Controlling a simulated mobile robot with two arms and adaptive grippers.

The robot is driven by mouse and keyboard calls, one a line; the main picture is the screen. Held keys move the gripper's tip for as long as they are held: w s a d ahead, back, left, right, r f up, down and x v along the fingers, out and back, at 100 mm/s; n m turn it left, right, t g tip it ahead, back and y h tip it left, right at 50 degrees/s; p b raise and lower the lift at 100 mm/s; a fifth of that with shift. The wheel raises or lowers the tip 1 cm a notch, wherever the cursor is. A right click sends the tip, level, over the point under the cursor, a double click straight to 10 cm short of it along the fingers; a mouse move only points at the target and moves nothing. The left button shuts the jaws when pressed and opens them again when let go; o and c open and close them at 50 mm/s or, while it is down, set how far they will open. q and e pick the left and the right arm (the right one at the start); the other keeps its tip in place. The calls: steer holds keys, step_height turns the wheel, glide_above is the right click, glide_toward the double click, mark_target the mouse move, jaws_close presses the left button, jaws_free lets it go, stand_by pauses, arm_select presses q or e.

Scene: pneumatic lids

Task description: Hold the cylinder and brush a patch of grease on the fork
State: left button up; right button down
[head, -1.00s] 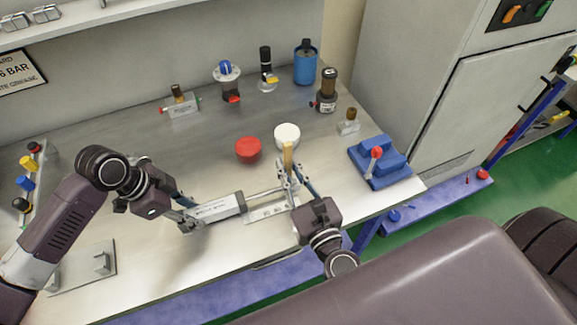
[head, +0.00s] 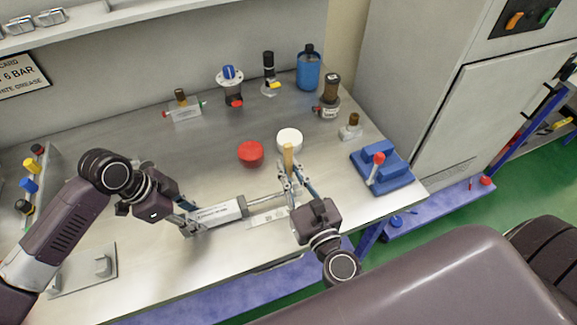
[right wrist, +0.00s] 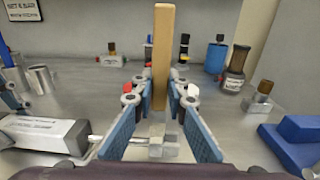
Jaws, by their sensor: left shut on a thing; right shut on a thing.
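The silver cylinder (head: 215,214) lies level above the bench, its rod pointing right. My left gripper (head: 188,212) is shut on the left end of its body. My right gripper (head: 289,172) is shut on a brush with a wooden handle (head: 288,156), held upright near the rod's end. The right wrist view shows the handle (right wrist: 163,55) between the fingers and the cylinder body (right wrist: 45,134) at left. A pale metal part, seemingly the fork (right wrist: 158,150), shows below the brush. The bristles and any grease on the fork are too small or hidden to tell.
A white round pot (head: 289,139) and a red round lid (head: 251,154) stand behind the rod. A blue block with a red-knobbed lever (head: 384,170) is at right. Several fittings and a blue bottle (head: 308,68) line the back.

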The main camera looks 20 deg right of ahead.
arm_select(q)
steer(key=shift+s+f, duration=0.15)
arm_select(e)
steer(key=shift+s+f, duration=0.15)
steer(key=shift+s, duration=0.3)
steer(key=shift+s, duration=0.35)
steer(key=shift+w, duration=0.15)
steer(key=shift+w, duration=0.45)
steer(key=shift+w, duration=0.1)
steer(key=shift+w, duration=0.4)
